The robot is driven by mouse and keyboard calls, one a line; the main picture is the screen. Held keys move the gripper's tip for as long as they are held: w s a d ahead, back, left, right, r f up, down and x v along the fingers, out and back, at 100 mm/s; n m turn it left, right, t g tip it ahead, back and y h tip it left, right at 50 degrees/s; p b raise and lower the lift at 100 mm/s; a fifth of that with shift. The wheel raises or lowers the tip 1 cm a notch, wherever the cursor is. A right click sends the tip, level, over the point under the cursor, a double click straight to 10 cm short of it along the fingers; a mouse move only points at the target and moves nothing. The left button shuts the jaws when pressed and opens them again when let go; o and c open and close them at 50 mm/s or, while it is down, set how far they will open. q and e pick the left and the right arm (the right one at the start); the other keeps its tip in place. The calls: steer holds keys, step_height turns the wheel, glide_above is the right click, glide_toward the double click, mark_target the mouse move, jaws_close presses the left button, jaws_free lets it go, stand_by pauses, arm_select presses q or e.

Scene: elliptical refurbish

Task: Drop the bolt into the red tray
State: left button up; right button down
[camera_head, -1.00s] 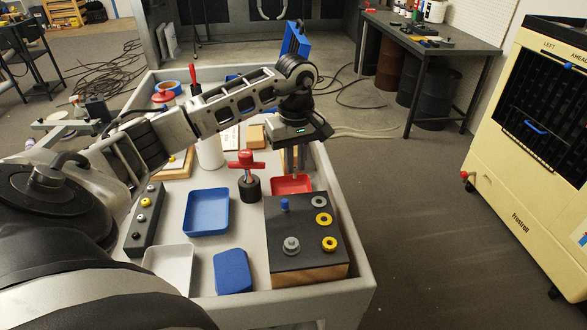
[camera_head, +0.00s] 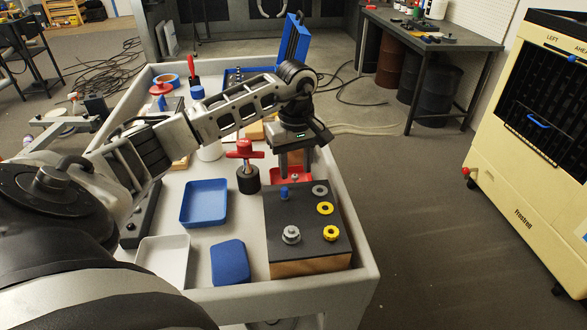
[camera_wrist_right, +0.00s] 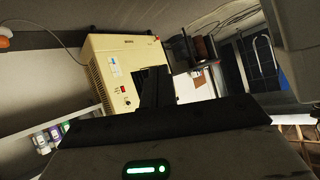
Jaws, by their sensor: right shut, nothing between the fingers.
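The red tray (camera_head: 277,176) lies on the cart behind the dark-topped block. My left gripper (camera_head: 294,172) points down right over it. Its fingers look apart, and they partly hide the tray. A small grey thing that looks like the bolt (camera_head: 295,178) shows low at the tray, below the fingers; it is too small to see exactly how it rests. In the right wrist view my right gripper (camera_wrist_right: 154,88) is shut and empty, away from the cart's parts.
The dark-topped block (camera_head: 302,223) carries yellow and grey rings and a blue peg. A red-handled tool (camera_head: 245,153) stands in a black holder to the left. A blue tray (camera_head: 204,204), white tray (camera_head: 162,258) and blue lid-like piece (camera_head: 230,263) lie nearby. The cart has raised rims.

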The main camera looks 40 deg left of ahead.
arm_select(q)
step_height(320, 180, up, 16)
steer(key=p, duration=0.2)
stand_by(0.6)
